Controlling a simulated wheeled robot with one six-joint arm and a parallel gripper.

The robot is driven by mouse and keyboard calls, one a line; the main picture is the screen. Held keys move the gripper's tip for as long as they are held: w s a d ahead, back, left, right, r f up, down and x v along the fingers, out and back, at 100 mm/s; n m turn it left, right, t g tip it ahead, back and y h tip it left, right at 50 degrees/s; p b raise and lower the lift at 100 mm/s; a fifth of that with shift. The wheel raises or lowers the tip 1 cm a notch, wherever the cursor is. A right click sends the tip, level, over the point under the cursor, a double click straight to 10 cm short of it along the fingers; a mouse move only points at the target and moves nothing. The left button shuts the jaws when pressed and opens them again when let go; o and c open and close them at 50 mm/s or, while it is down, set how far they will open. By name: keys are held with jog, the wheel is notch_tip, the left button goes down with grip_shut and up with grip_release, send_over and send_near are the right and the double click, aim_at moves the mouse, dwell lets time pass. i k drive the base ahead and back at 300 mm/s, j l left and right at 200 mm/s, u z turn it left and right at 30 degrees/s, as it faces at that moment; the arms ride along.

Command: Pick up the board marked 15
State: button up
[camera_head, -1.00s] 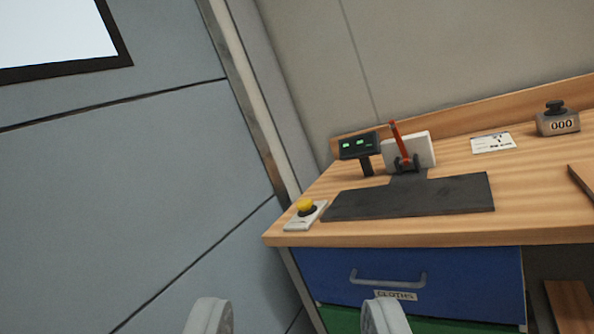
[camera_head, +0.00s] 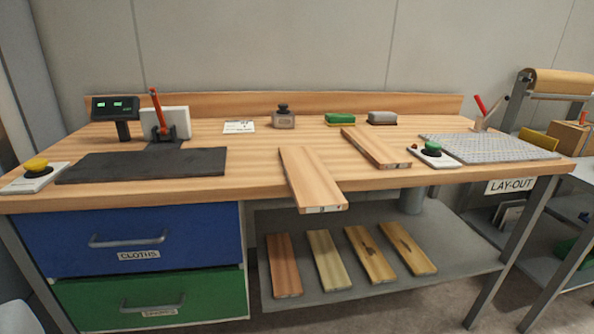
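No board with a readable 15 shows. A light brown board (camera_head: 311,175) lies on the wooden bench, its near end sticking out past the front edge. That end face has a small pale label with dark marks, too small to read. A second board (camera_head: 376,147) lies flat behind it to the right, with small marks on its near end that I cannot read. Several narrower boards lie on the grey shelf below, including a reddish one (camera_head: 284,264) and a pale one (camera_head: 327,259). My gripper's fingertips are not recognisable in this view.
A black mat (camera_head: 140,166), yellow button (camera_head: 36,164) and display (camera_head: 115,108) occupy the bench's left. A green button (camera_head: 432,148) and grey textured mat (camera_head: 490,147) are on the right. Drawers (camera_head: 130,240) fill the lower left. A pale shape sits at the lower left corner.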

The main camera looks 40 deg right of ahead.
aim_at(314, 191)
jog(key=i+l+z, duration=0.2)
jog(key=z, duration=0.15)
jog(key=i+l+z, duration=0.15)
jog(key=z, duration=0.2)
jog(key=i+z, duration=0.35)
jog(key=k+l, duration=0.05)
jog(key=k, duration=0.05)
